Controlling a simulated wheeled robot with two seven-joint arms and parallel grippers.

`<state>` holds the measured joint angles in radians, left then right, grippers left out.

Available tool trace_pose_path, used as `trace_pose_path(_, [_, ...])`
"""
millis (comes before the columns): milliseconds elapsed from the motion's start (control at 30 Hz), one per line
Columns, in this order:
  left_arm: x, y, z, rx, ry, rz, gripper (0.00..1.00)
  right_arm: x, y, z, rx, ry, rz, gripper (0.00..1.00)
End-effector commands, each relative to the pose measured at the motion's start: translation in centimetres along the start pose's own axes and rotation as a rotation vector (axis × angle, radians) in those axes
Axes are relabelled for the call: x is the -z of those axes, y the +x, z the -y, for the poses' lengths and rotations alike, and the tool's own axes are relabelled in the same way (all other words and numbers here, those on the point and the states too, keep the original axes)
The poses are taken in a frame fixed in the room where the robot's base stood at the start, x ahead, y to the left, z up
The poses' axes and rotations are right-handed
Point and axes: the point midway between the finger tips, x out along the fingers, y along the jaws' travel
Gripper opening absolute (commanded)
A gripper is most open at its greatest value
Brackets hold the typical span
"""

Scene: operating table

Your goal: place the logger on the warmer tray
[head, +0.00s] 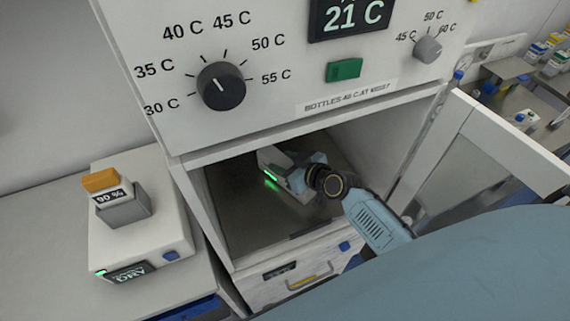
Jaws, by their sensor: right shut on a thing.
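The logger (269,160) looks like a small white box with a green light. It is inside the open warmer compartment, partly hidden by my gripper. My right gripper (294,177) reaches in from the right and is shut on the logger. The warmer tray (245,222) is the dark grey floor of the compartment, under and around the logger. I cannot tell whether the logger touches the tray. My left gripper is not in view.
The warmer's glazed door (490,160) stands open at the right. The control panel (290,80) overhangs the compartment, with a dial (221,87) and a 21 C display (348,17). A white device (160,235) holding an orange-capped block (101,181) stands at the left.

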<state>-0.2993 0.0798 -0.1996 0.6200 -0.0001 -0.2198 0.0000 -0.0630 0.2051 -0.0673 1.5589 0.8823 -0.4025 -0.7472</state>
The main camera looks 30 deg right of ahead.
Motion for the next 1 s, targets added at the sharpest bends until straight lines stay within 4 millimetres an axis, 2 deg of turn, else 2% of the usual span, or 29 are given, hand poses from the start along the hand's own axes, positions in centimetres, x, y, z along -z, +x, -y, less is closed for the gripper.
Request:
trace_pose_path(367, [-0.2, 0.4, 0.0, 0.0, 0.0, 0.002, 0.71, -0.4, 0.2, 0.0, 0.0, -0.002, -0.002, 0.19])
trace_pose_path(400, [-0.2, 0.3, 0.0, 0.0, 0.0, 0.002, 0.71, -0.4, 0.2, 0.0, 0.0, -0.001, -0.001, 0.49])
trace_pose_path(533, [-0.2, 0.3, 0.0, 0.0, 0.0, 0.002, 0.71, -0.3, 0.1, 0.0, 0.0, -0.001, -0.001, 0.66])
trace_pose_path(900, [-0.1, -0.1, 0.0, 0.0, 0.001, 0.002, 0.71, 0.0, 0.0, 0.0, 0.0, 0.001, -0.001, 0.67])
trace_pose_path(1000, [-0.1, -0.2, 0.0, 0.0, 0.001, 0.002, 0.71, -0.2, -1.1, 0.0, 0.0, -0.002, 0.002, 0.67])
